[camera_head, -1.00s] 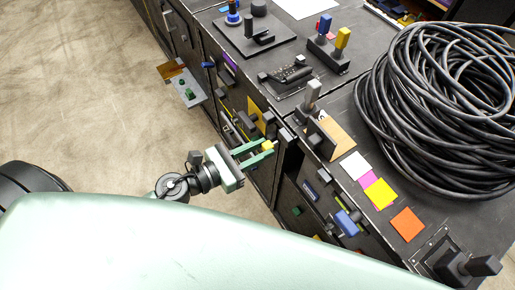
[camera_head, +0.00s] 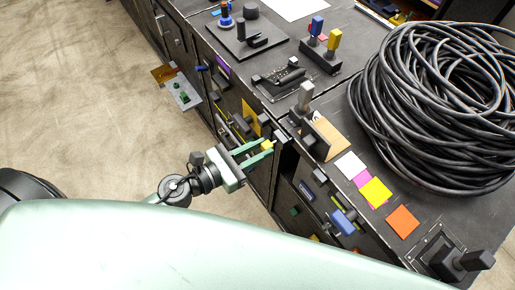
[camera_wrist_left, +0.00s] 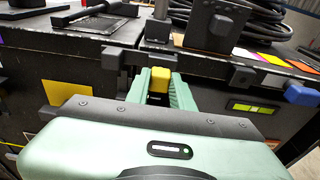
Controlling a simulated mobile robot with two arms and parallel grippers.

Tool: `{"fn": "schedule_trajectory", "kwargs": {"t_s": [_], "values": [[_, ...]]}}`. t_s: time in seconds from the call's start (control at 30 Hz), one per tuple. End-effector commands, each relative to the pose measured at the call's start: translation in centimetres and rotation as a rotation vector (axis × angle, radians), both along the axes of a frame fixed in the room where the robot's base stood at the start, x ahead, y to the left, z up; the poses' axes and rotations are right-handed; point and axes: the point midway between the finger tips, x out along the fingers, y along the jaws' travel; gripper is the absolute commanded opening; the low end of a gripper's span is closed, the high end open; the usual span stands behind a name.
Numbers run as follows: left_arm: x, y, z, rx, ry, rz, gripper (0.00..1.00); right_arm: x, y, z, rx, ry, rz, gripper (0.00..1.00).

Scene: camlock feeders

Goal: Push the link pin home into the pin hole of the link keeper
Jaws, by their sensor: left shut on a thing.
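My left gripper (camera_head: 264,148) reaches in from the left to the front of the black cabinet. It is shut on a small yellow block (camera_head: 267,145), probably the head of the link pin. In the left wrist view the yellow block (camera_wrist_left: 160,80) sits between the two green fingers (camera_wrist_left: 158,88). The pin's shank is not visible. Dark blocks stand just past it on the cabinet front; I cannot tell which is the link keeper, and the pin hole is hidden. The right gripper is not in view.
The black cabinet top (camera_head: 330,190) carries a large coil of black cable (camera_head: 440,105), coloured paper notes (camera_head: 375,192) and lever fixtures (camera_head: 320,48). A blue handle (camera_head: 343,222) juts from the front on the right. A small shelf (camera_head: 178,88) sticks out farther left. Open floor lies left.

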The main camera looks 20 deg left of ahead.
Motion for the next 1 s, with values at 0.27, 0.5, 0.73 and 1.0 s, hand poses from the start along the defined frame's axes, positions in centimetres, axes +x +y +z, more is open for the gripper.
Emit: {"fn": "schedule_trajectory", "kwargs": {"t_s": [0.27, 0.5, 0.73, 1.0], "values": [[0.5, -0.3, 0.1, 0.000, -0.001, 0.001, 0.00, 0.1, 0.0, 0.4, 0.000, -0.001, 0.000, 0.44], [1.1, -0.8, 0.0, 0.001, 0.001, 0.002, 0.00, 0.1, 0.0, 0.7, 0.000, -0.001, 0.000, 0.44], [1.6, -1.2, 0.0, 0.002, 0.000, 0.002, 0.00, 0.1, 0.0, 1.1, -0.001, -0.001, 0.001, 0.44], [1.7, -1.3, -0.1, 0.001, 0.001, 0.001, 0.48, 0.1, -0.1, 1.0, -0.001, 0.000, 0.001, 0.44]]}}
